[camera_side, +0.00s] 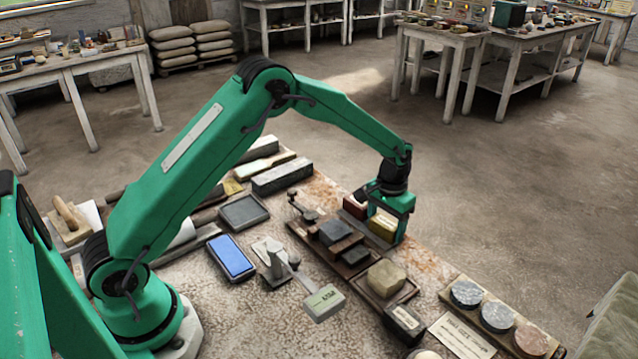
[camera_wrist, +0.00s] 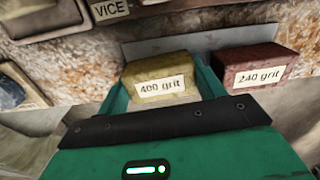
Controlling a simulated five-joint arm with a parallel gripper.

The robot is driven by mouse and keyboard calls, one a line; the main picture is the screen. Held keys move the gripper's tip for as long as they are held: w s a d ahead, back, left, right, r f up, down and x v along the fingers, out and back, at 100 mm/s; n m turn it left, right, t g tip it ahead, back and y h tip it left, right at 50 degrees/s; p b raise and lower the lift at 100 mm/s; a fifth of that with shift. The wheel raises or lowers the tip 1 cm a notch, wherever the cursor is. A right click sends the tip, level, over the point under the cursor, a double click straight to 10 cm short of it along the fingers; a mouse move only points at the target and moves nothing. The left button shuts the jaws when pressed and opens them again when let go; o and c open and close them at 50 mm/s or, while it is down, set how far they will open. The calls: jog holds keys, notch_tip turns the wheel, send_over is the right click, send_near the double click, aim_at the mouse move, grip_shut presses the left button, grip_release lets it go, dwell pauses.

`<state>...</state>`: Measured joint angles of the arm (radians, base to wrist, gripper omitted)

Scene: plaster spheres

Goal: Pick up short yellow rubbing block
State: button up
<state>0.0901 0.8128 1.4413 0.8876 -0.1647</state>
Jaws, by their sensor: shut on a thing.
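The short yellow rubbing block (camera_side: 382,227) stands at the right edge of the worktable in the side view. In the wrist view the yellow block (camera_wrist: 152,71) carries a white label reading "400 grit" and sits between my green fingers. My gripper (camera_side: 388,221) points down over it and is shut on it, with a finger on each side; my gripper (camera_wrist: 162,88) also shows in the wrist view. I cannot tell whether the block is clear of the surface beneath it.
A dark red block (camera_wrist: 255,67) labelled "240 grit" stands close beside the yellow one; the red block (camera_side: 354,207) also shows in the side view. A wooden tray with dark stones and a tan block (camera_side: 387,277) lie nearby. Round stone samples (camera_side: 497,317) line the front right.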

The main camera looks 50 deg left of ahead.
aim_at(387, 224)
jog(key=shift+r, duration=0.2)
jog(key=shift+r, duration=0.55)
jog(key=r, duration=0.3)
jog(key=shift+s+d+r, duration=0.1)
jog(key=shift+s+d, duration=0.1)
jog(key=shift+d, duration=0.2)
jog(key=s+d+r, duration=0.6)
jog(key=d, duration=0.2)
jog(key=shift+s+d+r, duration=0.2)
jog(key=shift+s+d, duration=0.05)
jog(key=shift+d, duration=0.1)
jog(key=o, duration=0.6)
jog(key=c, duration=0.5)
